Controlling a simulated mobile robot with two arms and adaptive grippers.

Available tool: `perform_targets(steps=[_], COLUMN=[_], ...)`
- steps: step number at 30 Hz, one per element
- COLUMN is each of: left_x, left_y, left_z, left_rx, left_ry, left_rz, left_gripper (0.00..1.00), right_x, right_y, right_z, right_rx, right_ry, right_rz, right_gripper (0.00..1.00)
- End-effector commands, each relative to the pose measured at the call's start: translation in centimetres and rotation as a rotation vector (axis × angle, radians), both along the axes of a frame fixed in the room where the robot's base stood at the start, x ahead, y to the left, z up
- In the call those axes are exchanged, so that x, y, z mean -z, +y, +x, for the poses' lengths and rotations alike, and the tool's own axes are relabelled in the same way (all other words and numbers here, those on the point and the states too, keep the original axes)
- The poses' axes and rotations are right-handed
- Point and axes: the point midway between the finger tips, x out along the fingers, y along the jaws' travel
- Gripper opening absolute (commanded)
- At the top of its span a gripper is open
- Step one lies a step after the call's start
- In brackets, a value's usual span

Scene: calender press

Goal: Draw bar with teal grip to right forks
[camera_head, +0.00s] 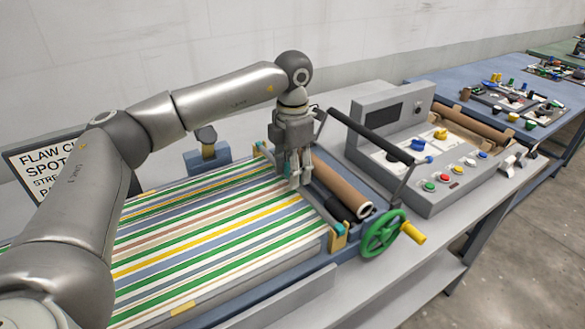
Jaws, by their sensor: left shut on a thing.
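The draw bar (321,207) lies across the striped cloth (210,235) at its right end, just left of a brown roll. Teal parts show at the bar's near end (341,229) and around the gripper fingers. The far end is small and partly hidden by the gripper. My right gripper is out of view.
Right of the bar are the brown roll (340,187), a dark handle bar (366,134) and a green handwheel (382,234) with a yellow knob. A grey control console (430,165) stands behind. A sign (50,165) is at the left. Blue benches (480,68) extend at the back right.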

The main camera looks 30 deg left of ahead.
Motion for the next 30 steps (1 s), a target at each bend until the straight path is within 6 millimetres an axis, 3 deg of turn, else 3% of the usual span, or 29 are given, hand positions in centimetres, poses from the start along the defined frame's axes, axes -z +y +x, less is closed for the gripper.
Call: perform_targets(steps=[15,16,21,30], left_x=[1.01,0.94,0.92,0.93], left_y=[0.00,0.00,0.00,0.01], left_z=[0.00,0.01,0.00,-0.01], left_rx=[0.000,0.000,0.000,0.000], left_ry=[0.000,-0.001,0.000,0.001], left_rz=[0.000,-0.001,0.000,0.001], left_gripper=[0.18,0.47,0.69,0.69], right_x=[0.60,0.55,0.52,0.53], right_y=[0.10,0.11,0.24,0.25], right_z=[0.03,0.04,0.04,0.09], right_rx=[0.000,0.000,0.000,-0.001], right_ry=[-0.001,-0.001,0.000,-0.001], right_rz=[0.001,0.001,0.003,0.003], right_gripper=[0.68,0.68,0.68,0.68])
